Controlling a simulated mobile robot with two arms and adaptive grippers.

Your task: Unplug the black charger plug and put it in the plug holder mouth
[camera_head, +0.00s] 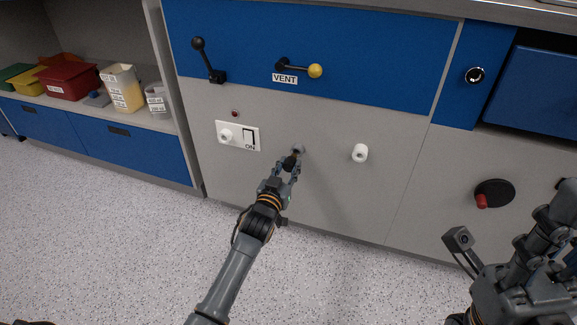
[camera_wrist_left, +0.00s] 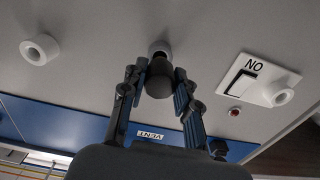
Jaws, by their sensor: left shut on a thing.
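The black charger plug (camera_wrist_left: 159,80) is between the two fingers of my left gripper (camera_head: 293,163), which is shut on it. In the left wrist view its far end lines up with a pale round fitting (camera_wrist_left: 159,47) on the grey panel. I cannot tell whether it sits in that fitting or just in front of it. The fitting is small and partly hidden in the head view (camera_head: 299,148). A white round fitting with a hole (camera_head: 360,153) is to its right, also seen in the wrist view (camera_wrist_left: 40,49). I cannot tell which fitting is the plug holder.
A white switch plate (camera_head: 251,138) marked ON, with a round socket, is left of my left gripper. A red light (camera_head: 235,113) is above it. The VENT lever (camera_head: 300,68) and another black lever (camera_head: 208,60) are higher. My right arm is at lower right, near a red-handled dial (camera_head: 495,193).

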